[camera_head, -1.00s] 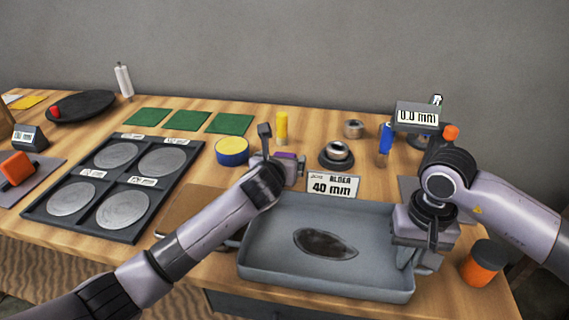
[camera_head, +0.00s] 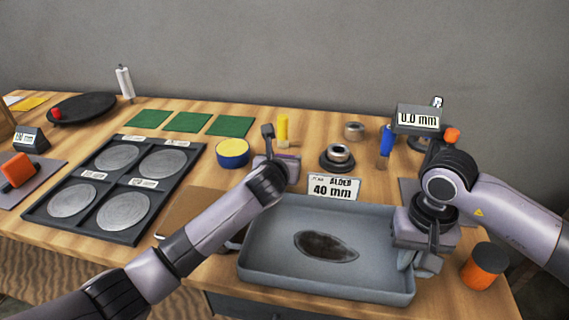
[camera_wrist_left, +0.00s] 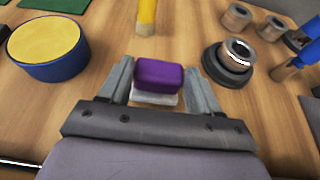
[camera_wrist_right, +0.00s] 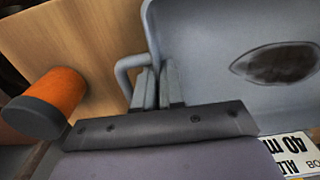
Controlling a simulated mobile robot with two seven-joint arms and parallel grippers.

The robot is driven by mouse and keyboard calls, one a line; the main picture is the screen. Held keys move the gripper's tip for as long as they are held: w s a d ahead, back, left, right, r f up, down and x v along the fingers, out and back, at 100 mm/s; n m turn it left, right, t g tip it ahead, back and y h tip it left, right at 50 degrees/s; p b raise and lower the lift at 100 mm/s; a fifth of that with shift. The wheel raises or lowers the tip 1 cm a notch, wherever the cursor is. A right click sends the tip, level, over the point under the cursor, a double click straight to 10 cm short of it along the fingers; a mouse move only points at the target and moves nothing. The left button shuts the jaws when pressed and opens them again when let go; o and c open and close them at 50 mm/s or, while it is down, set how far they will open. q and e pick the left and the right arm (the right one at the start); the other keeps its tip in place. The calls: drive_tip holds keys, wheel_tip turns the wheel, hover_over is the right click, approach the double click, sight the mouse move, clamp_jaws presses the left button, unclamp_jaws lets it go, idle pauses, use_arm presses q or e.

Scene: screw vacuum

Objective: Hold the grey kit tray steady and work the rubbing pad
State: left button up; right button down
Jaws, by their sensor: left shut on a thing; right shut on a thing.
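The grey kit tray (camera_head: 290,280) lies at the front of the bench with a dark oval patch (camera_head: 326,246) on its floor. My right gripper (camera_head: 418,262) is shut on the tray's right handle; the handle (camera_wrist_right: 130,68) shows between its fingers in the right wrist view. My left gripper (camera_wrist_left: 157,92) is shut on the rubbing pad, a purple block (camera_wrist_left: 159,75) with a pale underside. It is behind the tray's back left corner, beside the yellow stick (camera_head: 283,130). In the head view the left wrist hides most of the pad.
A blue tin with yellow top (camera_head: 232,153) stands left of the pad. A dark ring-shaped part (camera_head: 338,157) and a 40 mm label (camera_head: 334,187) are behind the tray. An orange jar (camera_head: 484,266) stands right of it. A dark four-disc tray (camera_head: 115,190) lies left.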

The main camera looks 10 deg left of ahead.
use_arm(q)
wheel_tip(320, 180, up, 10)
drive_tip(key=f, duration=0.1)
drive_tip(key=s+d+r+m+g+h, duration=0.2)
drive_tip(key=s+d+r+m+h, duration=0.1)
drive_tip(key=d+r+m+h, duration=0.25)
drive_tip(key=s+d+r+m+g+h, duration=0.1)
drive_tip(key=s+d+r+m+h, duration=0.25)
drive_tip(key=d+r, duration=0.4)
drive_tip(key=shift+s+d+f+m+g+h, duration=0.4)
drive_tip(key=shift+s+f+m+g+h, duration=0.35)
drive_tip(key=shift+s+f+m+g, duration=1.5)
drive_tip(key=shift+s+d+f+m+g+h, duration=0.35)
drive_tip(key=shift+s+f+m+g+h, duration=0.7)
drive_tip(key=shift+s+f, duration=2.4)
drive_tip(key=shift+s+d+f+m+g+h, duration=0.45)
drive_tip(key=shift+s+f+m+g, duration=1.15)
drive_tip(key=shift+f, duration=2.25)
drive_tip(key=shift+s+a+f+n+g, duration=0.1)
drive_tip(key=shift+a+f+n+g, duration=0.2)
drive_tip(key=shift+f, duration=0.35)
drive_tip(key=shift+s+a+f+n+g, duration=0.1)
drive_tip(key=shift+a+f, duration=0.3)
drive_tip(key=shift+f, duration=0.25)
drive_tip(key=shift+a, duration=2.55)
drive_tip(key=shift+d, duration=3.1)
drive_tip(key=shift+d+r, duration=0.15)
wheel_tip(320, 180, up, 8)
